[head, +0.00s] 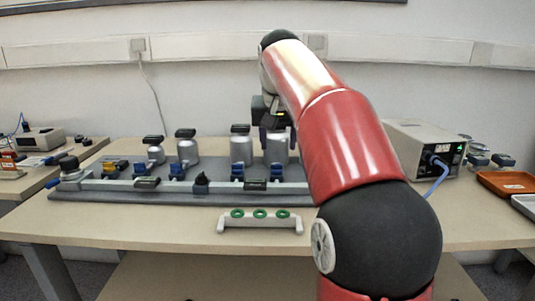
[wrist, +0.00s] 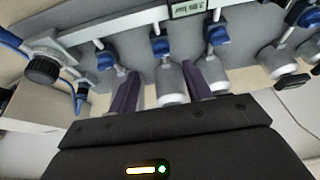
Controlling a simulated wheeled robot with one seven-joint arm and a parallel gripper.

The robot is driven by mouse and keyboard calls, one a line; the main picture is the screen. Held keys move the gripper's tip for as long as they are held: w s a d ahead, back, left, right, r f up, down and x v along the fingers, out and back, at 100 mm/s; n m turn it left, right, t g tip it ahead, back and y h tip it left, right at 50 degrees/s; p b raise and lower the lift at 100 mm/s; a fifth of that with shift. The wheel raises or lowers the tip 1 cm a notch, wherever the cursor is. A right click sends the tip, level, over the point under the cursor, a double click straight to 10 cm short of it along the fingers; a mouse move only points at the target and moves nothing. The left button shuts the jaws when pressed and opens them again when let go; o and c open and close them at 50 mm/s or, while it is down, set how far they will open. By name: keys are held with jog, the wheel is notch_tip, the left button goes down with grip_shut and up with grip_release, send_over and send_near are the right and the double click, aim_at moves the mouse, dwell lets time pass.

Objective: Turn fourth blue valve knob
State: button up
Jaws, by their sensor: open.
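A grey rig (head: 120,195) with a long rail carries a row of blue valve knobs, each in front of a silver cylinder or fitting. The fourth visible blue knob from the left (head: 277,172) is in front of the rightmost visible cylinder. In the wrist view, with left and right swapped, a blue knob (wrist: 160,46) lies just beyond a silver cylinder (wrist: 171,84) that shows between the fingers. My gripper (head: 277,135) is open, at that rightmost cylinder; its two purple fingers (wrist: 160,82) are spread around the cylinder. Contact cannot be told. My arm hides the rig's right end.
More blue knobs (head: 178,171) (head: 237,172) and black-capped cylinders (head: 187,150) stand to the left. A white holder with green rings (head: 260,220) sits in front. An instrument box (head: 425,145) with a blue cable and an orange tray (head: 507,183) are at right. The front left table area is clear.

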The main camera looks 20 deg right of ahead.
aim_at(277, 170)
jog(key=shift+w+b+x, duration=0.15)
jog(key=shift+b+x, duration=0.3)
jog(key=shift+x, duration=1.55)
jog(key=shift+w+b+x, duration=0.15)
jog(key=shift+b+x, duration=0.3)
jog(key=shift+x, duration=1.55)
jog(key=shift+r, duration=0.1)
jog(key=c, duration=1)
jog(key=shift+o, duration=0.2)
